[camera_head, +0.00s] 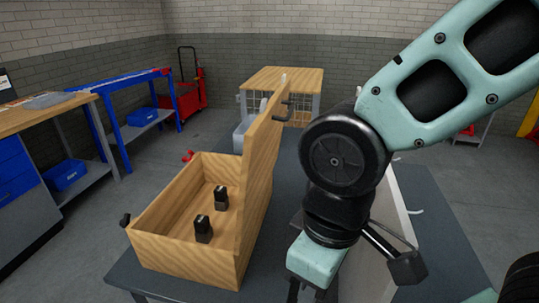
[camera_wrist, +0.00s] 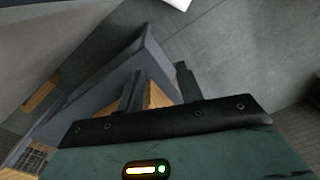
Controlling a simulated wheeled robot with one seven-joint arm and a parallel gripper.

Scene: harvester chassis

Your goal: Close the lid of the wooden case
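The wooden case (camera_head: 180,252) stands on a dark grey table in the head view. In the wrist view my gripper (camera_wrist: 160,72) shows two separated fingers with nothing held. A piece of light wood (camera_wrist: 157,97) shows behind and between the fingers; I cannot tell which part it is.
Two small black objects (camera_head: 203,229) stand inside the case. The dark grey table (camera_head: 440,235) extends to the right, with a pale upright panel (camera_head: 392,205) behind my gripper. A wooden-topped wire cage (camera_head: 290,80) stands beyond. A blue-framed bench (camera_head: 125,82) is at the left.

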